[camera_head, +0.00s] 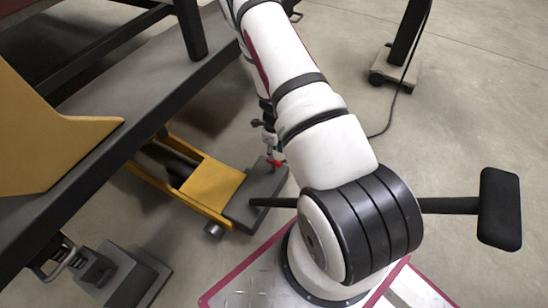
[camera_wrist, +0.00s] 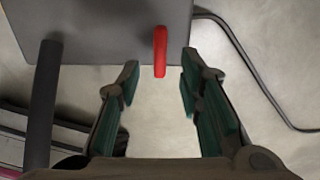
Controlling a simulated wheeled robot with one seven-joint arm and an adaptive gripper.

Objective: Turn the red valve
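The red valve (camera_wrist: 160,52) shows in the wrist view as a narrow upright red bar at the top middle, against a dark grey surface. My gripper (camera_wrist: 159,77) is open there, with a green-padded finger on each side. The valve's lower end lies about level with the fingertips, between them in the picture, with clear space on both sides. I cannot tell how far it is in depth. In the head view a small part of the red valve (camera_head: 276,162) shows beside my arm. My gripper (camera_head: 270,150) is mostly hidden behind my arm there.
A grey block (camera_head: 262,190) sits by the valve, at the end of a yellow jack-like frame (camera_head: 212,185). A long dark bench (camera_head: 90,170) runs along the left. A black stand (camera_head: 395,70) with a cable is at the upper right. Open concrete floor lies right of my arm.

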